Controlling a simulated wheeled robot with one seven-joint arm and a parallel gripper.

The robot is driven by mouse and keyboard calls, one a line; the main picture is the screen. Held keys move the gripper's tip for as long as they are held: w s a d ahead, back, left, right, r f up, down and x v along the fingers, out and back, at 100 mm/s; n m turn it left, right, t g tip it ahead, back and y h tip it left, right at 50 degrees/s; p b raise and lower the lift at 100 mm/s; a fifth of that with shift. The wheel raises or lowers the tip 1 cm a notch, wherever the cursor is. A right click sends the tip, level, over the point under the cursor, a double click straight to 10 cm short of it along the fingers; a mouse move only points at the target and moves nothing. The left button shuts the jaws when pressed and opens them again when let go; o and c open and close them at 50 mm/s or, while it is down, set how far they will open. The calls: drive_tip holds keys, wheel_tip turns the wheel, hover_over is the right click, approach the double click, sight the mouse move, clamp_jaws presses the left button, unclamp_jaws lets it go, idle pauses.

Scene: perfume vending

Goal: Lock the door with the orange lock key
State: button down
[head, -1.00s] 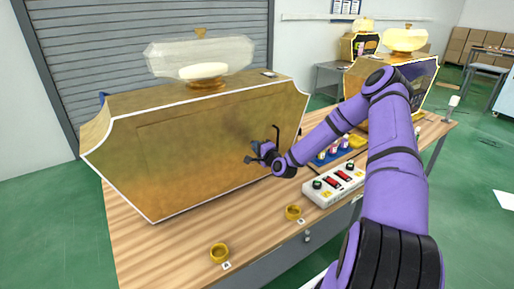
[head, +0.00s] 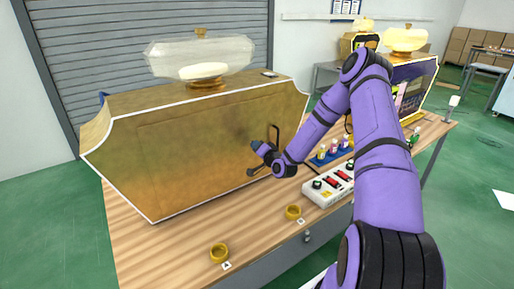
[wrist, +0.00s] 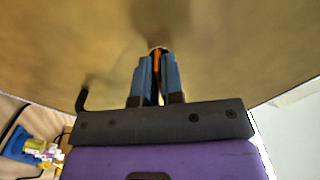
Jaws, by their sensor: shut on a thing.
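The gold-brown door (head: 200,150) is the wide front panel of the large perfume-bottle-shaped cabinet, and it looks shut. My gripper (head: 257,146) is at the right part of this panel. In the wrist view my gripper (wrist: 157,72) is shut on the orange lock key (wrist: 157,62), a thin orange strip between the blue fingers. The key's tip reaches a small round spot on the door (wrist: 230,60), where the lock appears to be; how deep it sits is hidden. A dark bent handle (wrist: 82,99) stands out to the left of the fingers.
Small bottles stand on a blue tray (head: 322,163). Two gold rings (head: 219,253) sit near the front edge. A second display cabinet (head: 415,85) stands behind my arm.

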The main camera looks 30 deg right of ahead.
drive_tip(key=n, duration=0.5)
drive_tip(key=shift+n, duration=2.6)
drive_tip(key=c, duration=1.3)
unclamp_jaws()
drive_tip(key=s, duration=1.1)
drive_tip(key=shift+d, duration=0.2)
drive_tip(key=shift+w, duration=0.1)
